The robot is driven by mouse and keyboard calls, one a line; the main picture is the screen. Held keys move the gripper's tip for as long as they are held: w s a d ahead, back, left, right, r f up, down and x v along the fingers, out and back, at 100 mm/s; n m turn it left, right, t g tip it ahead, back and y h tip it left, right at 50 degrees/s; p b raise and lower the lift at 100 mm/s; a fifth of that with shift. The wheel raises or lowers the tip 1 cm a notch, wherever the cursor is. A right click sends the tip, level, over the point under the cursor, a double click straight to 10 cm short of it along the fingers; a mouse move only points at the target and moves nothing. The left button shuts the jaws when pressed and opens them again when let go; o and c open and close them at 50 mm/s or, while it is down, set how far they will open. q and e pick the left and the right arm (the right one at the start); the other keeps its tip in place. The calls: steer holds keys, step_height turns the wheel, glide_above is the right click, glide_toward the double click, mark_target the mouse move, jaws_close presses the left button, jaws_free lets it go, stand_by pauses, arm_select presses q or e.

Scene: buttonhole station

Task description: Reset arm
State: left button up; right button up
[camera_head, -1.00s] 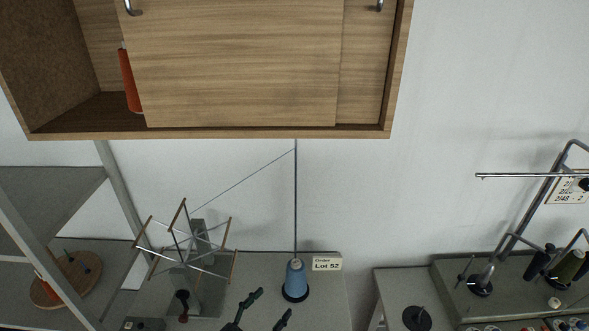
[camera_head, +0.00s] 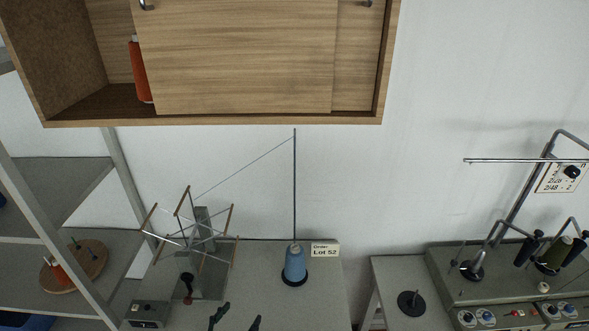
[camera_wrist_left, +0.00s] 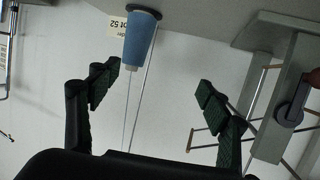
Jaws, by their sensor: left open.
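My left gripper (camera_head: 236,318) shows at the bottom edge of the head view, with only its dark fingertips in sight. In the left wrist view the left gripper (camera_wrist_left: 150,88) is open, its two green-padded fingers wide apart with nothing held between them. A blue thread cone (camera_head: 294,266) stands upright on a dark base on the grey table, beyond and to the right of the fingertips. In the wrist view the blue cone (camera_wrist_left: 140,42) appears upside down, beyond the fingers and apart from them. My right gripper is not in view.
A skein winder (camera_head: 192,238) stands left of the cone, with a thread running to a thin upright rod (camera_head: 295,190). A Lot 52 card (camera_head: 324,250) is behind the cone. A wooden cabinet (camera_head: 250,121) hangs above, an orange cone (camera_head: 140,72) inside. A winding machine (camera_head: 490,285) stands right.

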arm_select(q)
steer(key=s+a+f+n+g+y, duration=0.3)
steer(key=s+a+f+g+y, duration=0.2)
steer(key=s+a+f, duration=0.6)
steer(key=s+a+f+n+g+y, duration=0.1)
steer(key=s+a+g, duration=0.1)
steer(key=s+a, duration=0.35)
steer(key=s+a+f+g, duration=0.2)
steer(key=s+g, duration=0.1)
steer(key=s, duration=0.6)
step_height(320, 180, down, 36)
steer(key=s+d+g+b, duration=0.1)
steer(key=s+b, duration=0.1)
steer(key=b, duration=0.4)
steer(key=s+f+m+g+b, duration=0.1)
steer(key=s+f+b, duration=0.3)
steer(key=s+f, duration=1.6)
steer(key=shift+f+g+h, duration=0.3)
steer(key=shift+f+g, duration=0.1)
steer(key=shift+f, duration=0.45)
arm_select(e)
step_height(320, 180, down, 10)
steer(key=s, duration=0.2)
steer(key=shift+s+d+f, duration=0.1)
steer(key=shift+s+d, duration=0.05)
